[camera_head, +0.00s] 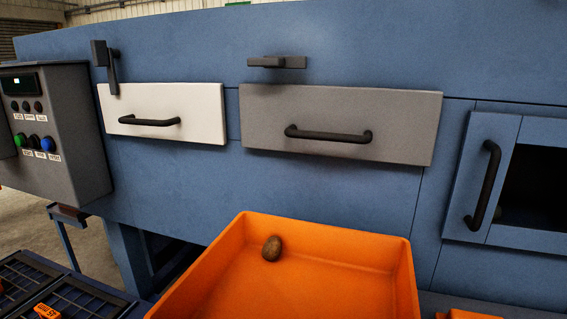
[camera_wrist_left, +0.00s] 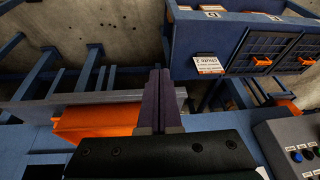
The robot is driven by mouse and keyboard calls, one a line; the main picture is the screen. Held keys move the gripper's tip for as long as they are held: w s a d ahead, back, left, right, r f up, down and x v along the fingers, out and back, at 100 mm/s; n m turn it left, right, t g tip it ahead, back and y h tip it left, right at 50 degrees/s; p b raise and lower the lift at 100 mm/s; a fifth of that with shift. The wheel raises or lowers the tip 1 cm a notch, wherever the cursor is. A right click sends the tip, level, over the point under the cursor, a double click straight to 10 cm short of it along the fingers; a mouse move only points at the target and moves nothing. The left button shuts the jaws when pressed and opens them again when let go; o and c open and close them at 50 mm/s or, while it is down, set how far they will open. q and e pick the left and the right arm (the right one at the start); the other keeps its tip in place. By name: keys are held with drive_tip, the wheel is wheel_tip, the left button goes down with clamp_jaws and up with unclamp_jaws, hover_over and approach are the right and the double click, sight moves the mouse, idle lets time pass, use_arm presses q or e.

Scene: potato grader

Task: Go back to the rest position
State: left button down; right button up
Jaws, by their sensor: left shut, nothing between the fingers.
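My left gripper (camera_wrist_left: 159,102) shows in the left wrist view with its two dark fingers pressed together and nothing between them. It points past the machine's edge toward the floor. No gripper shows in the head view, and my right gripper is in neither view. In the head view a brown potato (camera_head: 272,248) lies in an orange bin (camera_head: 330,232) in front of the blue machine (camera_head: 330,50).
The machine has a white drawer (camera_head: 190,100), a grey drawer (camera_head: 390,115), two dark latches and a partly open sliding door (camera_head: 465,200). A control box (camera_head: 75,110) stands left. Racks with dark panels (camera_head: 85,298) lie lower left. An orange object (camera_wrist_left: 95,123) sits near my left gripper.

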use_arm(q)
wheel_tip(320, 180, up, 38)
drive_tip(key=s+p, duration=0.1)
drive_tip(key=p, duration=3.6)
drive_tip(key=shift+s+g, duration=0.2)
drive_tip(key=shift+g, duration=0.1)
drive_tip(key=shift+d, duration=0.1)
